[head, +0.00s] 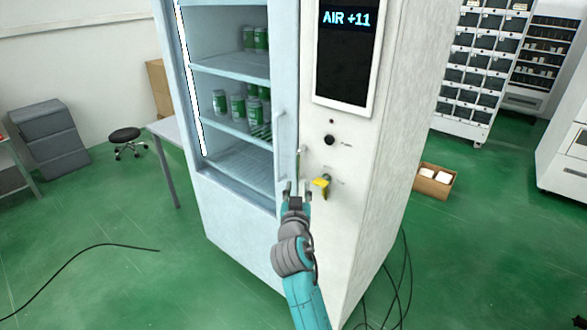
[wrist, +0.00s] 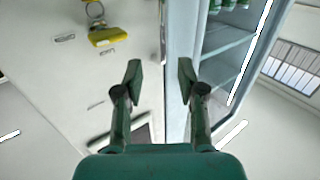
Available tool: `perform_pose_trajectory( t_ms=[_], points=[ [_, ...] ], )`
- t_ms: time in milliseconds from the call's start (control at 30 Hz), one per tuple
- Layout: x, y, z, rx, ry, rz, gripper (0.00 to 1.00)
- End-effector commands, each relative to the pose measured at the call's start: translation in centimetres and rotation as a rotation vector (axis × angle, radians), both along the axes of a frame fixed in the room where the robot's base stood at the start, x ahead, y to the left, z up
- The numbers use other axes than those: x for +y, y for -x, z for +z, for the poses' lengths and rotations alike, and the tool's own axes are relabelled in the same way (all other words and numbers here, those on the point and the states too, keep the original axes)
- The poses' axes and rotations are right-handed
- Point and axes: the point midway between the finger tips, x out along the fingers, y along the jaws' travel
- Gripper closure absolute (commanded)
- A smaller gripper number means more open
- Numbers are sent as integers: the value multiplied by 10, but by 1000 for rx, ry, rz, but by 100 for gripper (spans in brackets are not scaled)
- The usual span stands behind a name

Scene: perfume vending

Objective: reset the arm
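My gripper (head: 297,188) is in front of the vending machine's lower front, near the lower end of the door handle (head: 279,135). In the wrist view its two fingers (wrist: 160,82) are spread apart with nothing between them. Behind the gap is the seam between the white panel and the glass door. My teal arm reaches up from the bottom of the head view. The vending machine (head: 350,170) is white, with a glass door at left that looks shut. Whether the fingers touch the machine cannot be told.
Green cans (head: 238,106) stand on shelves inside. A stool (head: 125,138), a cardboard box (head: 433,182) and floor cables are around.

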Motion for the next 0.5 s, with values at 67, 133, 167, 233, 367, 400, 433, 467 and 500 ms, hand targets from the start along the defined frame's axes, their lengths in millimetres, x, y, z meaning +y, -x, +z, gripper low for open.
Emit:
perform_pose_trajectory(
  t_ms=[67, 133, 167, 233, 367, 400, 433, 467, 500],
  points=[
    [-5, 9, -17, 12, 7, 8, 61],
    [-11, 22, -38, 27, 15, 19, 61],
    [-14, 30, -47, 33, 18, 25, 61],
    [-21, 49, -72, 51, 28, 42, 61],
    [-35, 90, -115, 79, 43, 73, 61],
    [-40, 103, -126, 86, 47, 82, 61],
    [-43, 113, -135, 94, 48, 89, 61],
    [-46, 123, -143, 100, 51, 95, 61],
    [-50, 137, -153, 107, 53, 104, 61]
  ],
)
